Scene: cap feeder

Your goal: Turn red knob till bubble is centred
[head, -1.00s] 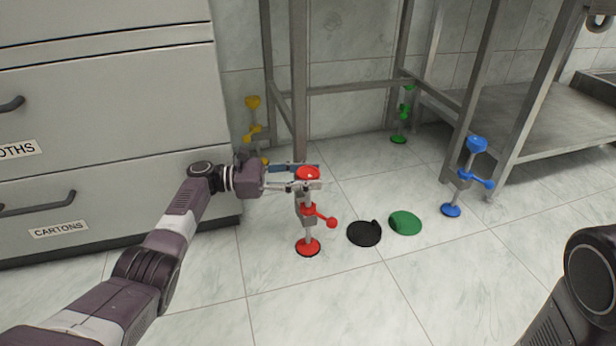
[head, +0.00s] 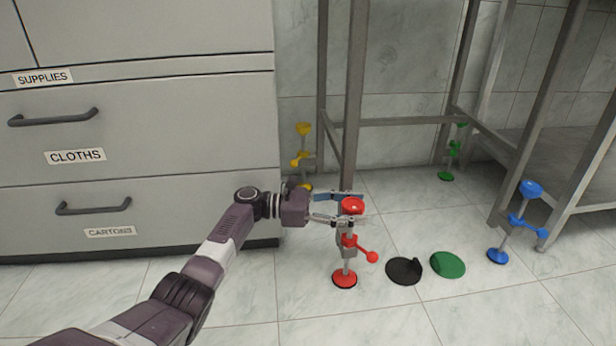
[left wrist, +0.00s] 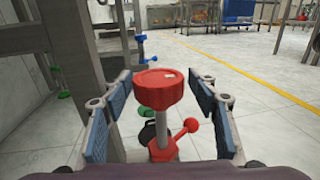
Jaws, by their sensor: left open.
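The red knob (head: 352,206) tops a levelling foot with a red lever (head: 371,256) and a red base disc (head: 344,279) on the floor. My left gripper (head: 340,207) is around the knob at its height. In the left wrist view the red knob (left wrist: 159,88) stands between the open blue-padded fingers, with gaps on both sides. A small pale mark shows on the knob's top. I see no bubble in either view. My right gripper is out of view.
Blue (head: 497,256), green (head: 445,175) and yellow (head: 303,130) feet belong to a grey metal frame (head: 353,100). Black (head: 404,270) and green (head: 447,265) discs lie on the floor right of the red foot. Drawers (head: 140,140) stand at the left.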

